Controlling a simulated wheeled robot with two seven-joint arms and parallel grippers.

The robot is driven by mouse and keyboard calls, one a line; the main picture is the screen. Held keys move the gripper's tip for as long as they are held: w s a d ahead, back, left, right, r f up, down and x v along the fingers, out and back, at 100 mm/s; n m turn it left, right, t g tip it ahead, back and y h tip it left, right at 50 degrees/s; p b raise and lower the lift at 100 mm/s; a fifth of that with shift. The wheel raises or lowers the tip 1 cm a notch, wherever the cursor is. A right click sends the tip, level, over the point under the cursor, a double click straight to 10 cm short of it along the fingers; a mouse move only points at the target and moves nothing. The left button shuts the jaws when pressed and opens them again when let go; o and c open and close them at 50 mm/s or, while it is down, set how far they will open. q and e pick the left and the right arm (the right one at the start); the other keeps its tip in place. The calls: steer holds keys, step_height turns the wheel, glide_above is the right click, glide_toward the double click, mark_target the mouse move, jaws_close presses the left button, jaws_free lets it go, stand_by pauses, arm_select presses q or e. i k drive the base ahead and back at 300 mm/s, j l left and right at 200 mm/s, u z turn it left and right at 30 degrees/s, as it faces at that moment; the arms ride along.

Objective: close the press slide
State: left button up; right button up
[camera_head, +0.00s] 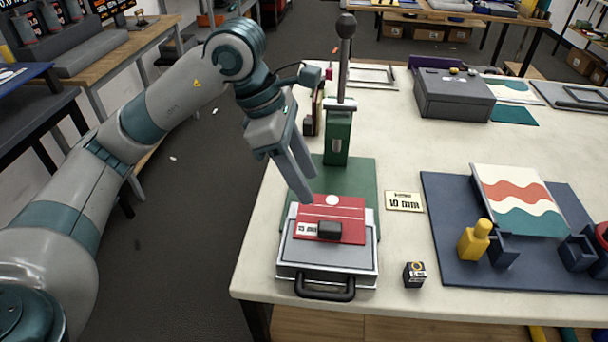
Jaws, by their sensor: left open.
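The press has a green base plate (356,178), a green column (338,137) and an upright lever with a dark ball knob (346,25). Its slide (330,256) is a grey tray standing out at the front of the base, near the table's front edge. A black handle (325,289) is on the slide's front. A red plate (344,209) with a black block (329,231) and a small "15 mm" label lies on the slide. My left gripper (303,188) is open and points down just behind the red plate's left corner. Whether it touches anything is unclear. My right gripper is out of view.
A "10 mm" sign (404,201) and a small dark cube (414,274) lie right of the press. A blue board (447,220) with a wavy-striped panel (520,202) and a yellow bottle-shaped piece (474,241) is further right. A grey box (453,97) stands behind.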

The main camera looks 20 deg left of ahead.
mark_target(300, 261)
steer(key=k+l, duration=0.15)
steer(key=l, duration=0.2)
steer(key=k+l, duration=0.35)
steer(key=l, duration=0.3)
steer(key=k+l+u, duration=0.1)
steer(key=l, duration=0.25)
steer(key=k, duration=0.05)
